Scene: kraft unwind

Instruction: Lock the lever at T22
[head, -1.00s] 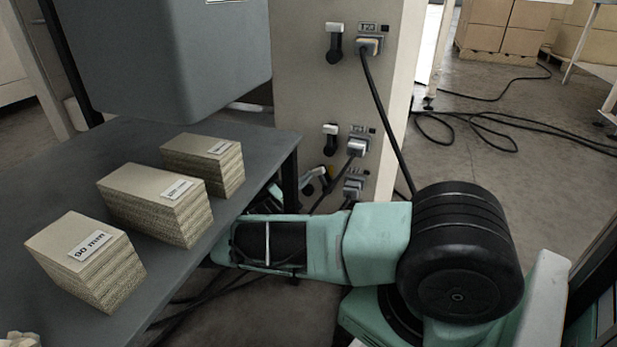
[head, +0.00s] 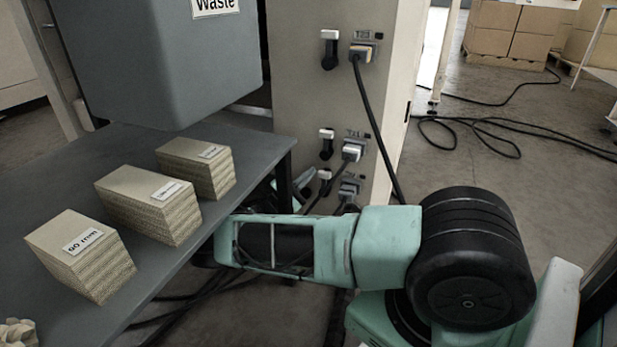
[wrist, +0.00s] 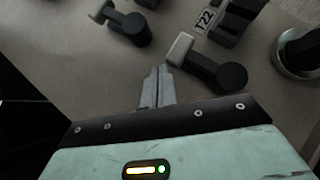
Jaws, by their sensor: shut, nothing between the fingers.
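The T22 label (wrist: 205,20) shows at the top of the wrist view. Just below it is a lever (wrist: 205,62) with a pale grey tip and a round black hub. My gripper (wrist: 158,74) is shut and empty. Its fingertips are close to the lever's pale tip; I cannot tell whether they touch. In the head view, the lowest lever (head: 324,175) on the beige cabinet is partly hidden, and its label is not readable. The gripper's fingers cannot be made out there.
A second lever (wrist: 125,22) is at the wrist view's upper left. A black plug (wrist: 238,18) sits beside the label, and a round fitting (wrist: 298,52) is at right. In the head view, a dark table (head: 215,235) with cardboard stacks is left, and a black cable (head: 375,125) hangs down the cabinet.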

